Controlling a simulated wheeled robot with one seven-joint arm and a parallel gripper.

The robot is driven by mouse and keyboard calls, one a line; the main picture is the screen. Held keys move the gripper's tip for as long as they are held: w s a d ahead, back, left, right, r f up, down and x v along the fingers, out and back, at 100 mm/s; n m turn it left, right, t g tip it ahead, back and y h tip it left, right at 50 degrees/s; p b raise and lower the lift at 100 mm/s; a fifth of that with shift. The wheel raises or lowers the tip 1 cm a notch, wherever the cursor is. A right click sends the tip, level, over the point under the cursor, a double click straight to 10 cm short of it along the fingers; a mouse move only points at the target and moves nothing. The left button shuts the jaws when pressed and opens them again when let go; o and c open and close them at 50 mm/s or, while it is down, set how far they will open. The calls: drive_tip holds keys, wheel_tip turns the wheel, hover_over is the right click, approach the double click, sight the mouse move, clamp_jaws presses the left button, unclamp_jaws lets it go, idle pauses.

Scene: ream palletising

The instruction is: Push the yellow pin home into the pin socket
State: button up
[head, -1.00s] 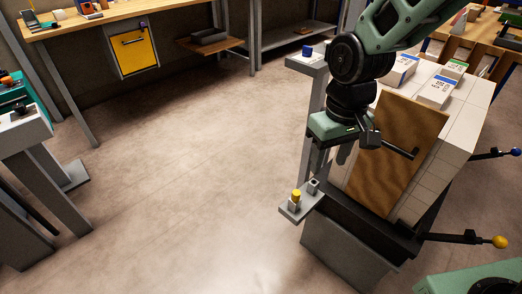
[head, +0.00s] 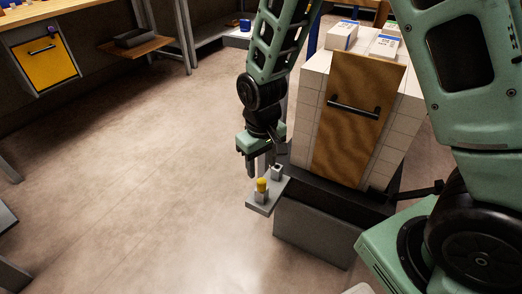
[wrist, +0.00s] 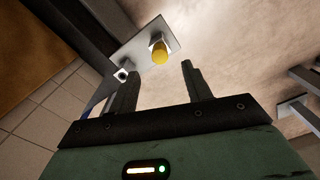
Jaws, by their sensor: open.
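The yellow pin (head: 262,185) stands upright in a small grey block on the grey plate (head: 257,208), its yellow top sticking up. A second small grey block (head: 277,172) with a dark hole sits beside it; I cannot tell by sight which is the pin socket. In the wrist view the pin (wrist: 159,54) shows beyond and between my fingertips, and the holed block (wrist: 121,75) is by the left finger. My gripper (head: 260,165) is open and empty, just behind the pin in the head view. I see no contact with the pin.
A stack of white boxes with a brown wooden panel (head: 346,115) and black handle stands right of the plate, on a dark grey base (head: 312,232). Small packets (head: 341,36) lie on top. The floor at left is clear. A yellow-fronted cabinet (head: 44,62) is at the far left.

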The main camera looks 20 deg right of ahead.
sight(262, 181)
wheel_tip(262, 181, down, 7)
drive_tip(key=shift+f+b, duration=0.2)
drive_tip(key=shift+b, duration=0.7)
clamp_jaws()
drive_tip(key=c, duration=1.1)
unclamp_jaws()
drive_tip(key=shift+r, duration=0.15)
clamp_jaws()
drive_tip(key=shift+r+p, duration=2.7)
drive_tip(key=shift+r, duration=0.05)
wheel_tip(262, 181, up, 4)
drive_tip(key=p, duration=0.4)
